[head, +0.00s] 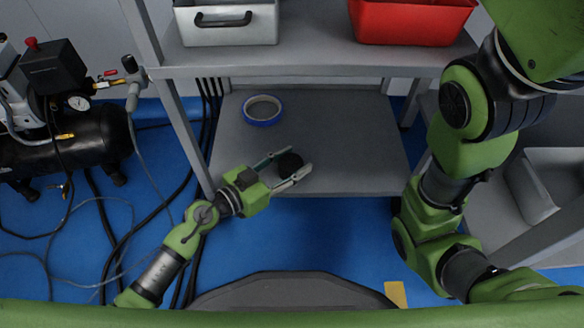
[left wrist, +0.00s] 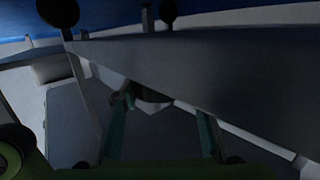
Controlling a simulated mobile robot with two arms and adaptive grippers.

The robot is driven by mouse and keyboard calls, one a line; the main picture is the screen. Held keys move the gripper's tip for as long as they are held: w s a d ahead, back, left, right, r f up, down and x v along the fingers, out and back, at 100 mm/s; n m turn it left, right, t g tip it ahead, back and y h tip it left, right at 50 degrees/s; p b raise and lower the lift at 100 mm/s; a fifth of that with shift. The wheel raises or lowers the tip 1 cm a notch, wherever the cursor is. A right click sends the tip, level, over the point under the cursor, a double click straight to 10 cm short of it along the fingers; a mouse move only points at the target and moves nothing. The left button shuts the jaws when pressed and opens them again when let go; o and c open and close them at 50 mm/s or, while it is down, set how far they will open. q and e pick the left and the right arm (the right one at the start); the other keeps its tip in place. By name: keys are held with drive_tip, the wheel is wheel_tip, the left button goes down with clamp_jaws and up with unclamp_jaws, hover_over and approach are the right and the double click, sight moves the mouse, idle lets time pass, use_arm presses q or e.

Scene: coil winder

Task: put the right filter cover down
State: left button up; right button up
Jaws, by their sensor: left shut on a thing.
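The filter cover (head: 289,163) is a small black round piece. In the head view it sits between the two fingers of my left gripper (head: 291,172), which is shut on it. The gripper reaches from the left over the front part of the grey lower shelf (head: 350,140). I cannot tell whether the cover touches the shelf. The left wrist view is dark; the two fingers of my left gripper (left wrist: 165,125) show there, and the cover is not clear. My right arm stands at the right of the head view, but its gripper is out of sight.
A blue-rimmed ring (head: 262,122) lies on the lower shelf, behind and left of the gripper. The shelf's right side is bare. Above are a metal case (head: 225,24) and a red bin (head: 410,24) on the upper shelf. A black compressor (head: 80,135) and cables are at left.

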use_arm(q)
drive_tip(key=shift+r, duration=0.1)
drive_tip(key=shift+f, duration=0.2)
drive_tip(key=o, duration=1.2)
drive_tip(key=shift+c, duration=0.2)
drive_tip(key=shift+r, duration=0.1)
drive_tip(key=shift+s+a+r+p, duration=0.1)
drive_tip(key=shift+s+a+p, duration=0.1)
drive_tip(key=shift+p, duration=0.1)
drive_tip(key=p+v, duration=0.3)
drive_tip(key=v, duration=0.8)
drive_tip(key=shift+a+p, duration=0.2)
drive_tip(key=shift+p, duration=0.2)
